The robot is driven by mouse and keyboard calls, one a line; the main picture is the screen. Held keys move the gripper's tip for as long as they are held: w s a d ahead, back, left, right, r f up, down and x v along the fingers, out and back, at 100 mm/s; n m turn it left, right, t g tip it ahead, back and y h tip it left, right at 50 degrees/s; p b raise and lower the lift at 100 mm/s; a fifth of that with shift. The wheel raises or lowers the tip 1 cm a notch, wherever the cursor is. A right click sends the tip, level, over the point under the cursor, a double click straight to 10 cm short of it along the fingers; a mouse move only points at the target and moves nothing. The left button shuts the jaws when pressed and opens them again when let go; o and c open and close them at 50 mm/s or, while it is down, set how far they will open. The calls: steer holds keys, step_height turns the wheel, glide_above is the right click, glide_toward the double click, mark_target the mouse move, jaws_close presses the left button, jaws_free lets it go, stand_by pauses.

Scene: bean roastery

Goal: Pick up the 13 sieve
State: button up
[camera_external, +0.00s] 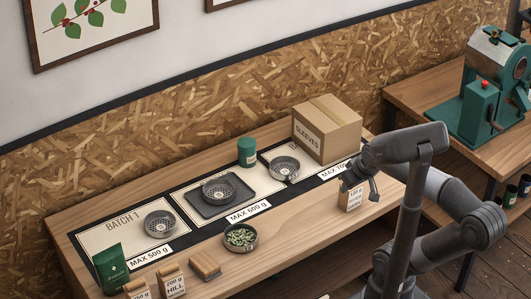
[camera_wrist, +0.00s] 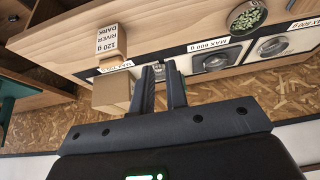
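Three round dark sieves sit on the bench: a left one (camera_external: 160,224) on the BATCH 1 panel, a middle one (camera_external: 218,190) on a dark tray (camera_external: 203,208), and a right one (camera_external: 284,168) near the sleeves box. No size number is legible, so I cannot tell which is the 13 sieve. In the wrist view the middle sieve (camera_wrist: 215,62) and left sieve (camera_wrist: 272,46) show right of my fingers. My gripper (camera_external: 361,188) is open and empty above the bench's right end, right of all three sieves; its fingers (camera_wrist: 164,70) stand apart in the wrist view.
A cardboard SLEEVES box (camera_external: 327,130) stands behind my gripper. A small labelled bag (camera_external: 350,196) is just below it. A green canister (camera_external: 247,152), a round dish of green beans (camera_external: 240,237), a green pouch (camera_external: 111,268) and wooden blocks (camera_external: 204,266) occupy the bench.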

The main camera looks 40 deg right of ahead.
steer(key=shift+o, duration=0.2)
steer(key=o, duration=0.3)
steer(key=shift+o, duration=0.2)
